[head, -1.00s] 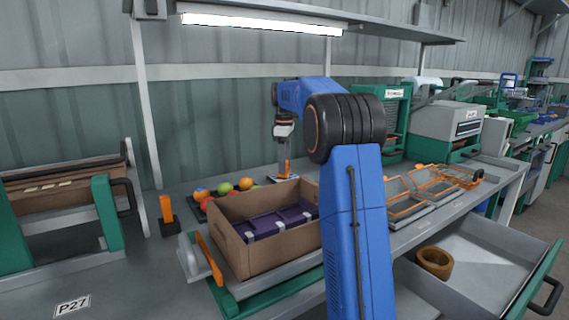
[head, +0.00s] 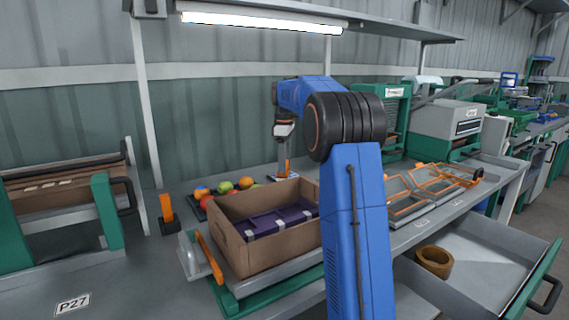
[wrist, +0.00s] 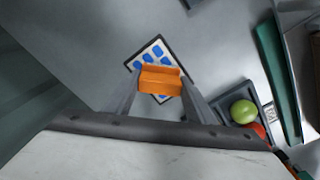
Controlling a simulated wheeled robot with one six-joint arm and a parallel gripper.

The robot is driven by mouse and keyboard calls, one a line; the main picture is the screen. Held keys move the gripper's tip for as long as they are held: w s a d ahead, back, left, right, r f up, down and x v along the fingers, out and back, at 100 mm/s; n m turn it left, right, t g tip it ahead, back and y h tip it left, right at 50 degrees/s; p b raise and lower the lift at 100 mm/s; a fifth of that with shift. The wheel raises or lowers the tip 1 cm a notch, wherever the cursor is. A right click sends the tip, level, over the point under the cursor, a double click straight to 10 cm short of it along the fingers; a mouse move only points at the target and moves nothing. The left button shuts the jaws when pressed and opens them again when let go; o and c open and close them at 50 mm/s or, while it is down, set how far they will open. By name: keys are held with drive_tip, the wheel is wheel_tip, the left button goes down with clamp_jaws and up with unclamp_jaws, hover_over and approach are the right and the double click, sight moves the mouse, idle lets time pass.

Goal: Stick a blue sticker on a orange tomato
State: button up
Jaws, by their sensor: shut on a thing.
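My gripper (wrist: 160,98) is shut on an orange block-like piece (wrist: 160,79), above a card of blue stickers (wrist: 148,53) on the bench. The piece hides part of the card, and I cannot tell whether it touches it. In the head view my gripper (head: 284,160) points down behind the cardboard box. Several tomatoes lie in a dark tray left of it. One orange tomato (head: 201,194) at the tray's left shows a bluish patch. A green tomato (wrist: 243,111) and a red tomato (wrist: 260,131) show in the wrist view.
A cardboard box (head: 236,252) with a purple insert stands in front of the tomatoes. An orange upright piece in a black holder (head: 168,226) stands to the left. Orange-framed trays (head: 408,207) lie to the right. An open drawer (head: 480,270) holds a brown ring.

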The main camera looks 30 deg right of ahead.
idle(0.3)
drive_tip(key=shift+r, duration=3.45)
wheel_tip(320, 180, up, 4)
hover_over(246, 183)
drive_tip(key=w+d, duration=0.1)
drive_tip(key=w, duration=0.1)
drive_tip(key=shift+f, duration=3.15)
drive_tip(key=shift+f, duration=0.6)
